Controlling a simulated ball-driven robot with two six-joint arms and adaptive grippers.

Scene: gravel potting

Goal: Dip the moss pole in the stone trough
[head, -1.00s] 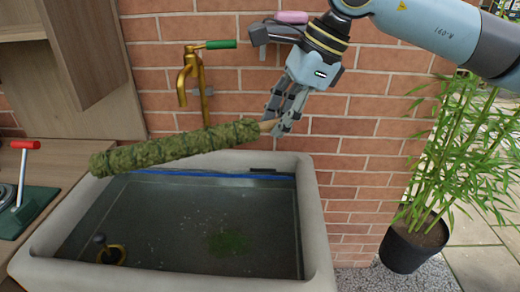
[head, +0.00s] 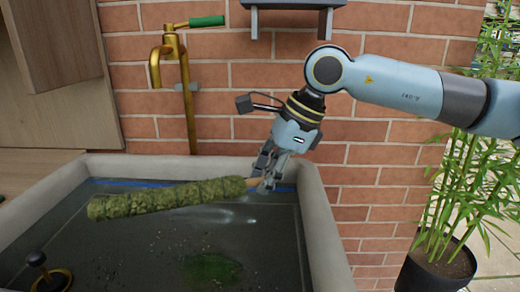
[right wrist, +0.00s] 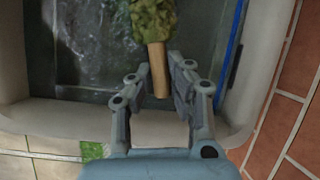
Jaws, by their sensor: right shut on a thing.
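The moss pole (head: 165,198) is a green, mossy rod with a bare wooden end. It lies nearly level inside the stone trough (head: 322,225), low at the dark water (head: 150,250); whether its underside touches the water I cannot tell. My right gripper (head: 266,182) is shut on the bare wooden end, near the trough's right back corner. In the right wrist view the fingers (right wrist: 168,85) hold the wooden end (right wrist: 157,70), with the moss beyond. My left gripper is not in view.
A brass tap (head: 171,46) with a green handle stands behind the trough. A plug with a brass ring (head: 52,279) is at the trough's near left. A brick wall (head: 375,170) is close behind my right gripper. A potted bamboo (head: 440,268) stands at the right.

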